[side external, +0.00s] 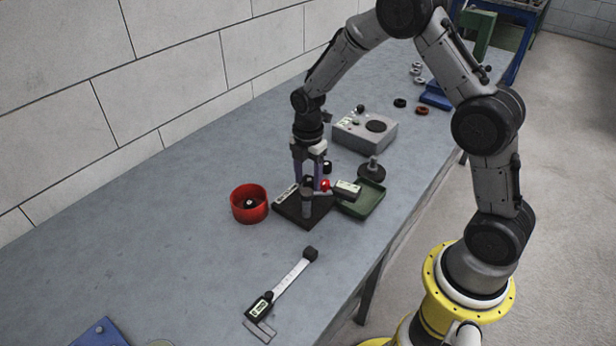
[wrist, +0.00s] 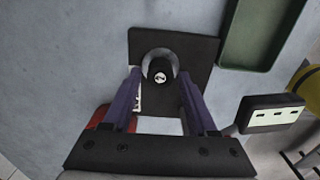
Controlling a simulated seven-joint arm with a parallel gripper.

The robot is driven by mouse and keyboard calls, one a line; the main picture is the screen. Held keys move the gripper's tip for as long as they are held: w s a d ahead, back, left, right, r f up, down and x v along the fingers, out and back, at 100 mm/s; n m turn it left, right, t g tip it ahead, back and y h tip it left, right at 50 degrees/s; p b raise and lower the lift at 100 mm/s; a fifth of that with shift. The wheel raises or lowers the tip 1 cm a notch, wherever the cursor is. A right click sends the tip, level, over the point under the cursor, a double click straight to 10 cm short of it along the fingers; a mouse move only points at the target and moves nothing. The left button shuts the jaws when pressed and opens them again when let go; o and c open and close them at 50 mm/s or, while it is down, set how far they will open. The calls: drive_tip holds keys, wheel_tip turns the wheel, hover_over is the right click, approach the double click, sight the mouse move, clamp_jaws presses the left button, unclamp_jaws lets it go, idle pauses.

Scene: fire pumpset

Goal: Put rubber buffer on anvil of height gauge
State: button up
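The height gauge has a dark square base (side external: 290,212), a grey round anvil (side external: 307,203) and a small digital display (side external: 347,188). The base (wrist: 202,50) and display (wrist: 270,114) also show in the wrist view. A black rubber buffer (wrist: 160,74) with a pale mark on its top appears over the anvil's lighter disc, roughly centred. It looks seated there, but the contact is not clear. My gripper (side external: 309,176) points down above the anvil. In the wrist view its purple fingers (wrist: 160,80) are spread on either side of the buffer, with gaps visible.
A red round bowl (side external: 249,213) holding a small black part stands left of the base. A green tray (side external: 369,204) is close on the right. A caliper (side external: 287,280) lies in front. A grey instrument box (side external: 364,131) stands behind. The left bench surface is clear.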

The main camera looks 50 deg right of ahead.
sight(308, 180)
drive_tip(key=shift+o, duration=0.3)
drive_tip(key=s+a+r+m+t, duration=0.1)
drive_tip(key=s+r+m, duration=0.15)
drive_tip(key=r, duration=0.65)
drive_tip(key=s+a+r+m, duration=0.1)
drive_tip(key=s+r, duration=0.2)
drive_tip(key=r, duration=0.7)
drive_tip(key=s+a+r+m+t, duration=0.1)
drive_tip(key=s+m+t, duration=0.1)
drive_tip(key=s+m, duration=0.5)
drive_tip(key=s+a+r+m+t, duration=0.1)
drive_tip(key=s+r+m+t, duration=0.1)
drive_tip(key=s+m, duration=0.5)
drive_tip(key=s, duration=0.6)
drive_tip(key=shift+a+r+t, duration=0.25)
drive_tip(key=shift+t, duration=0.05)
